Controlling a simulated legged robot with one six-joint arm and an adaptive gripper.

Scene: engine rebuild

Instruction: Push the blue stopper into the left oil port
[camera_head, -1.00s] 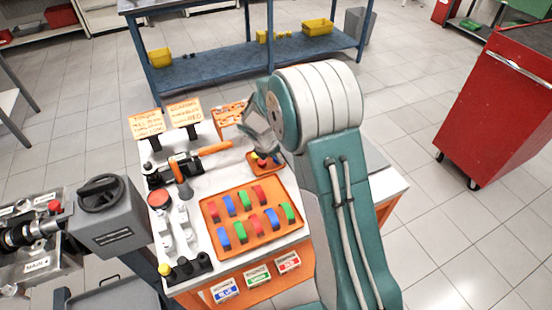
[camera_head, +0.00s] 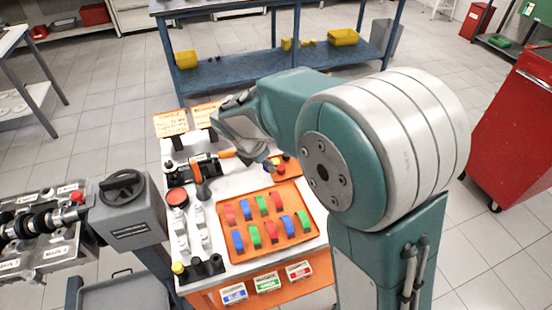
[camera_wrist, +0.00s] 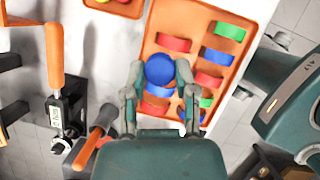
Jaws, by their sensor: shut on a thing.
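The blue stopper (camera_wrist: 160,70) is a round blue piece held between the two fingertips of my gripper (camera_wrist: 159,76) in the wrist view. In the head view my gripper (camera_head: 262,160) hangs over the cart top beside the small orange tray, and the stopper (camera_head: 268,164) shows as a small blue spot at its tip. The engine block (camera_head: 45,262) with a dark crankshaft lies at the left edge of the head view. I cannot pick out the left oil port in either view.
The small orange tray (camera_head: 293,168) holds red and yellow pieces. A larger orange tray (camera_head: 245,256) holds red, green and blue bearing shells. Orange-handled tools (camera_head: 203,165) and a grey box (camera_head: 127,212) stand between the gripper and the engine block.

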